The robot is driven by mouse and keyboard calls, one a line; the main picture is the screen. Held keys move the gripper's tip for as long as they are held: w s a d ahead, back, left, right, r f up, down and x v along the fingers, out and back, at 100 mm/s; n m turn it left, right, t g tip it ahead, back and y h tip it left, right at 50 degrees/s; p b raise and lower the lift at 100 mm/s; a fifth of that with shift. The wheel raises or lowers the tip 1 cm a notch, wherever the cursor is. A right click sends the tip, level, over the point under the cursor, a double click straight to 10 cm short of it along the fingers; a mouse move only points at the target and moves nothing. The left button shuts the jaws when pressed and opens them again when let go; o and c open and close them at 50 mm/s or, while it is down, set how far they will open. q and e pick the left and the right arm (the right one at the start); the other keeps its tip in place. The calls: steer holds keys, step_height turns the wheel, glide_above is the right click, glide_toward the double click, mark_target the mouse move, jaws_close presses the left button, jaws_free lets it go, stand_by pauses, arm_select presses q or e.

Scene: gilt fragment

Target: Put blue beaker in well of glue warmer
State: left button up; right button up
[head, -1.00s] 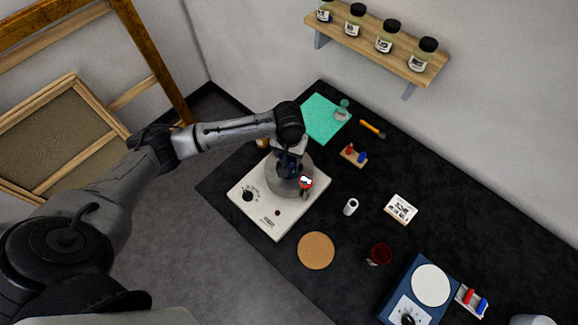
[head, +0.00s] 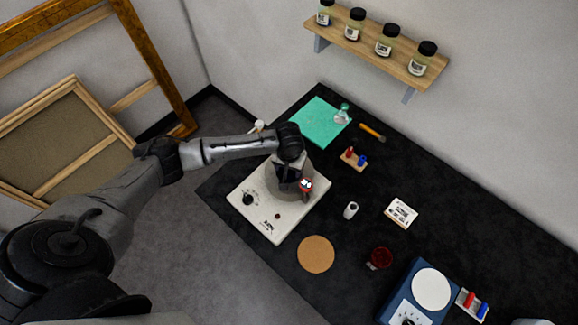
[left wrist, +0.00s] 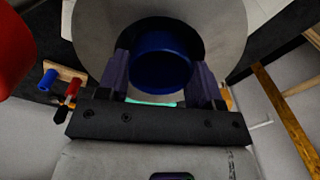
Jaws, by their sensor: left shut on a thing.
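The blue beaker (left wrist: 162,58) is between the two fingers of my left gripper (left wrist: 163,88), which is shut on it. The glue warmer (head: 269,222) has a white base and a grey round body (left wrist: 92,28) with a dark round well. In the left wrist view the beaker is lined up with the well, whose dark opening shows around it. How deep the beaker sits is hard to tell. In the head view my left gripper (head: 288,176) points down over the grey body, and the arm and fingers mostly hide the beaker. My right gripper is not in view.
A red-topped part (head: 306,185) stands at the right side of the warmer's body, close to my gripper. A green mat (head: 318,122) lies behind.

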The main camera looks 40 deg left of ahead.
arm_select(q)
steer(key=o, duration=1.2)
steer(key=shift+f, duration=0.1)
steer(key=shift+c, duration=0.2)
step_height(320, 180, up, 12)
